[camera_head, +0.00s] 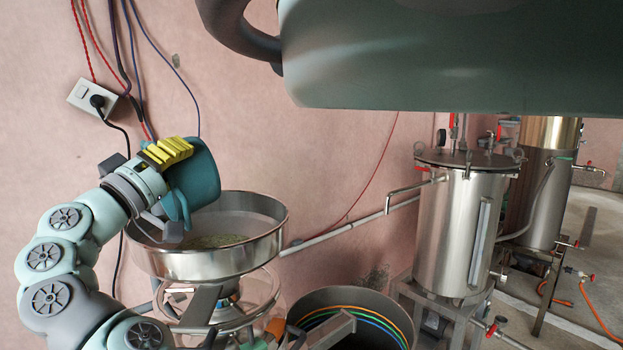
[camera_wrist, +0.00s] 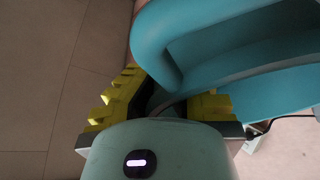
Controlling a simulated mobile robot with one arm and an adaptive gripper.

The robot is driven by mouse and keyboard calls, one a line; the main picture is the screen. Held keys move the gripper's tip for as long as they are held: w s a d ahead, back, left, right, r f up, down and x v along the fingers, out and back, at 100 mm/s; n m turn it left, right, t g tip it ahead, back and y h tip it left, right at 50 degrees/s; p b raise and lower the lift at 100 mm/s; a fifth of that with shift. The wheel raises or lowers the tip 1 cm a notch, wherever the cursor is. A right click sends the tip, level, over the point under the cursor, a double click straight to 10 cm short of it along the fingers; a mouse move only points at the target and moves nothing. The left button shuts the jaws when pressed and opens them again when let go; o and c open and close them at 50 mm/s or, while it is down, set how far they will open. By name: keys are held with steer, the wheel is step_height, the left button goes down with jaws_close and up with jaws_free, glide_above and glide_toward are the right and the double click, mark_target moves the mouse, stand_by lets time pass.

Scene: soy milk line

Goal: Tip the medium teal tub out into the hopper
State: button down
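The teal tub (camera_head: 200,178) is tilted over the left part of the steel hopper (camera_head: 222,265) in the head view. My gripper (camera_head: 168,155), with yellow finger pads, is shut on it from the left. In the wrist view the tub (camera_wrist: 250,50) fills the upper right, and a part of it runs between the yellow pads of my gripper (camera_wrist: 165,103). Pale greenish contents (camera_head: 217,241) lie in the bottom of the hopper bowl. The inside of the tub is hidden in the head view, so I cannot tell whether anything is left in it.
A steel tank (camera_head: 455,235) with pipes and valves stands to the right, with another (camera_head: 548,190) behind it. An open steel drum (camera_head: 395,305) with coloured hoses stands at front centre. A wall socket (camera_head: 92,98) with hanging cables is behind my arm.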

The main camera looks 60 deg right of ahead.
mark_target(191, 138)
steer(key=shift+r, duration=0.15)
steer(key=shift+r+p, duration=0.6)
steer(key=shift+r, duration=0.8)
steer(key=shift+s+d, duration=0.1)
steer(key=shift+s+d+f+m+g+b, duration=0.2)
steer(key=shift+d+m+g+b, duration=0.2)
steer(key=shift+m+g, duration=0.2)
steer(key=shift+s+d+f+m+g+b, duration=0.1)
steer(key=shift+s+d+m+g+b, duration=0.15)
steer(key=shift+m+g+b, duration=0.3)
steer(key=shift+d+g, duration=0.15)
steer(key=shift+g, duration=0.3)
steer(key=shift+w+m+b, duration=0.15)
steer(key=shift+m+b, duration=0.2)
steer(key=shift+w+r+g, duration=0.1)
steer(key=shift+r+g, duration=0.05)
steer(key=shift+g, duration=0.25)
